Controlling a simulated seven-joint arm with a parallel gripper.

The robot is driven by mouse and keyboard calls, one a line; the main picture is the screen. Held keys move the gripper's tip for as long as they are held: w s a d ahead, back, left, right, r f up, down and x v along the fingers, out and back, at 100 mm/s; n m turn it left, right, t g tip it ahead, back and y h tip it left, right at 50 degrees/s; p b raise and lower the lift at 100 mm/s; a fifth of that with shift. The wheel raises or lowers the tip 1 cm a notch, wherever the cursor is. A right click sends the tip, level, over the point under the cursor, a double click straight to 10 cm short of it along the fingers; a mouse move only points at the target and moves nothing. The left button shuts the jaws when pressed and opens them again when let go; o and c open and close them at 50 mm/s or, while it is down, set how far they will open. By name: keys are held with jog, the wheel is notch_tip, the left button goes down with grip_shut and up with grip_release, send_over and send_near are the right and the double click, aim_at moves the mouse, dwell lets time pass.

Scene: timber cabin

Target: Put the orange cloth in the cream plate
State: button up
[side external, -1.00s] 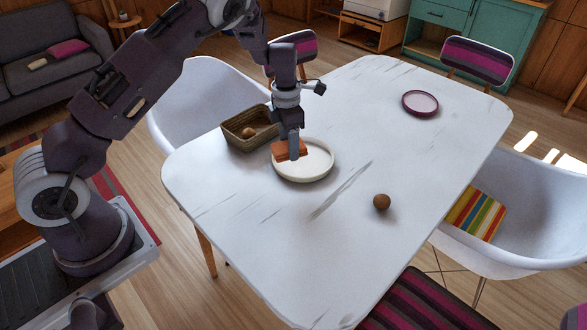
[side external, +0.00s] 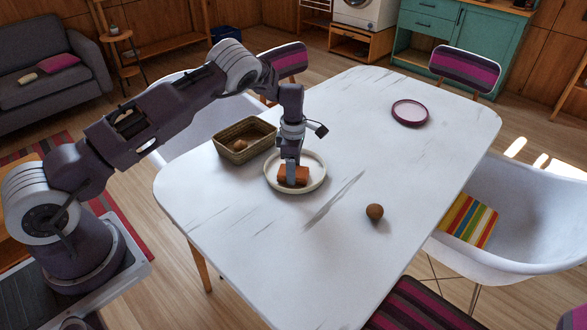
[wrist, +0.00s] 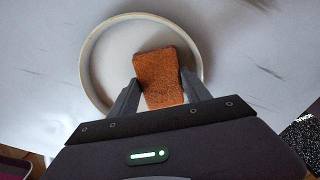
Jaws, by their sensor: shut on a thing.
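The orange cloth (side external: 293,176) is a small folded block, and it also shows in the wrist view (wrist: 160,75). My gripper (side external: 290,178) is shut on it, with a finger on each side of the cloth in the wrist view (wrist: 162,92). The cream plate (side external: 272,186) is round with a raised rim, and it lies on the white table. The cloth is inside the plate's rim in both views, low over the plate's floor. I cannot tell whether it touches the floor. The plate's rim also shows in the wrist view (wrist: 86,62), and my gripper hides its near part.
A woven basket (side external: 236,158) with a brown ball (side external: 239,145) in it stands just left of the plate. Another brown ball (side external: 375,211) lies to the right. A purple-rimmed plate (side external: 410,113) is at the back right. The front of the white table (side external: 290,265) is clear.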

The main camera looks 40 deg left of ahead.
jog(key=o, duration=1.4)
jog(key=shift+f, duration=0.1)
jog(key=shift+o, duration=0.2)
